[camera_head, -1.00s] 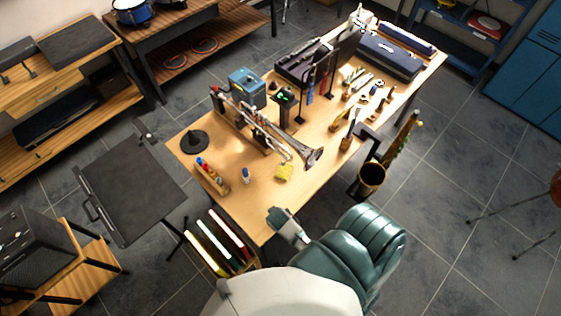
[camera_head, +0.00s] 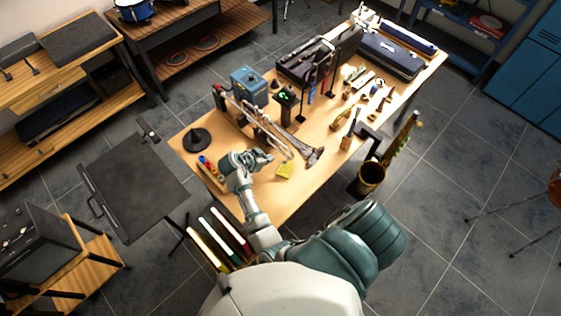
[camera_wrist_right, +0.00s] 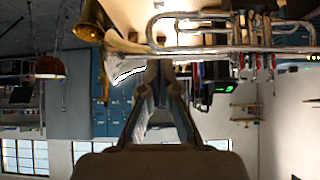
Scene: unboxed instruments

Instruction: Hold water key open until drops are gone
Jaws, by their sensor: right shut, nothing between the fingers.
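A silver trumpet (camera_head: 311,156) rests on a stand on the wooden table, its bell toward the right. My right gripper (camera_head: 268,157) is over the near side of the table, just in front of the trumpet in the head view. Its fingers are shut and empty. In the right wrist view, the fingers (camera_wrist_right: 160,68) point toward the trumpet (camera_wrist_right: 205,50), whose tubing and bell cross the upper part. I cannot tell whether they touch it. The water key and any drops are too small to make out. My left gripper is not in view.
A blue box (camera_head: 248,84) and a black device with a green display (camera_head: 287,97) stand behind the trumpet.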

